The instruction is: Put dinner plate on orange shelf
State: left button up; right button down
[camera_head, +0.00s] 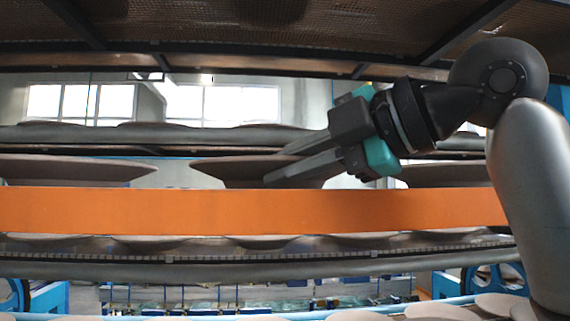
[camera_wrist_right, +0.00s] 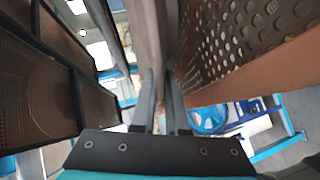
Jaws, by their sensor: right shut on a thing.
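The orange shelf (camera_head: 180,211) runs across the middle of the head view, its front edge facing me. A grey-brown dinner plate (camera_head: 228,170) shows just above that edge, near the middle. My right gripper (camera_head: 273,167) reaches in from the right and is shut on this plate's rim, with one finger above and one below. The plate looks roughly level; whether its base touches the shelf is hidden behind the orange edge. In the right wrist view the plate (camera_wrist_right: 147,35) runs edge-on between the fingers (camera_wrist_right: 162,85). My left gripper is not in view.
Other plates stand on the orange shelf at the left (camera_head: 75,168) and right (camera_head: 445,175). A grey shelf edge with plates runs close above, and a perforated shelf (camera_head: 250,18) hangs overhead. The wrist view shows the orange shelf's perforated surface (camera_wrist_right: 235,40) close beside the fingers.

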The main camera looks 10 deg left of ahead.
jog(key=c, duration=1.4)
grip_release()
jog(key=shift+f, duration=0.15)
jog(key=shift+o, duration=1)
jog(key=shift+d+r, duration=0.1)
jog(key=shift+r, duration=0.15)
jog(key=b+v, duration=0.2)
jog(key=v, duration=1)
